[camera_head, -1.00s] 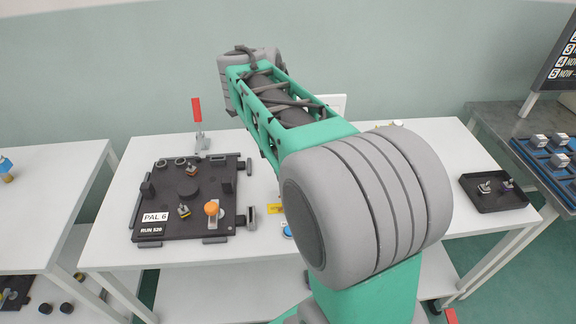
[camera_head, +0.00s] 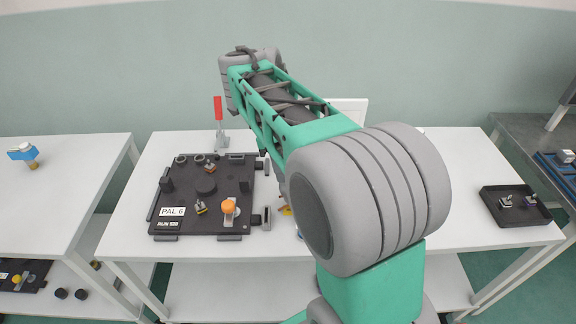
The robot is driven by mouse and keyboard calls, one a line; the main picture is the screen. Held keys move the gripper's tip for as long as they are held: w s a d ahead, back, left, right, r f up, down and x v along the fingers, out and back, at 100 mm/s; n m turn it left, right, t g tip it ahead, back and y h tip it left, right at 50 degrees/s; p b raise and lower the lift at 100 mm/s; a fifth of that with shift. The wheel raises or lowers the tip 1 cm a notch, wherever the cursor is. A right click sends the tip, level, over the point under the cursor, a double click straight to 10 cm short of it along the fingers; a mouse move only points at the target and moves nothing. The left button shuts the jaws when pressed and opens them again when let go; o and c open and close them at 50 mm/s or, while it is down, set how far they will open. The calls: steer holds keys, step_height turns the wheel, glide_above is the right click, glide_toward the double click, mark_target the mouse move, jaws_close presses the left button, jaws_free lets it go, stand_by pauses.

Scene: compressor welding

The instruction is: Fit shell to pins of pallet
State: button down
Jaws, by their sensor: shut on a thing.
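The dark pallet (camera_head: 176,226), labelled PAL 6 and RUN 520, lies flat on the white table. I cannot make out the shell. My gripper is not visible; my green and grey arm fills the middle of the view and covers the table right of the pallet.
A red-handled upright device (camera_head: 218,120) stands behind the pallet. A black tray (camera_head: 515,215) with small parts sits at the table's right end. A left table (camera_head: 60,165) holds a blue-topped part (camera_head: 22,152). The white table (camera_head: 130,215) is bare left of the pallet.

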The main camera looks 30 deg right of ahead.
steer(key=w+a+n+p, duration=0.1)
steer(key=w+a+p, duration=0.5)
steer(key=w+a, duration=0.9)
steer(key=a, duration=0.2)
steer(key=shift+a+n, duration=0.3)
steer(key=shift+n, duration=0.1)
stand_by(3.3)
steer(key=shift+a+f+b, duration=0.15)
steer(key=shift+b, duration=0.15)
steer(key=shift+w+a+t+b, duration=0.65)
steer(key=shift+a+t+b, duration=0.3)
steer(key=shift+b, duration=1.5)
steer(key=shift+w+a+t+b, duration=0.65)
steer(key=shift+a+t+b, duration=0.3)
steer(key=shift+b, duration=1.45)
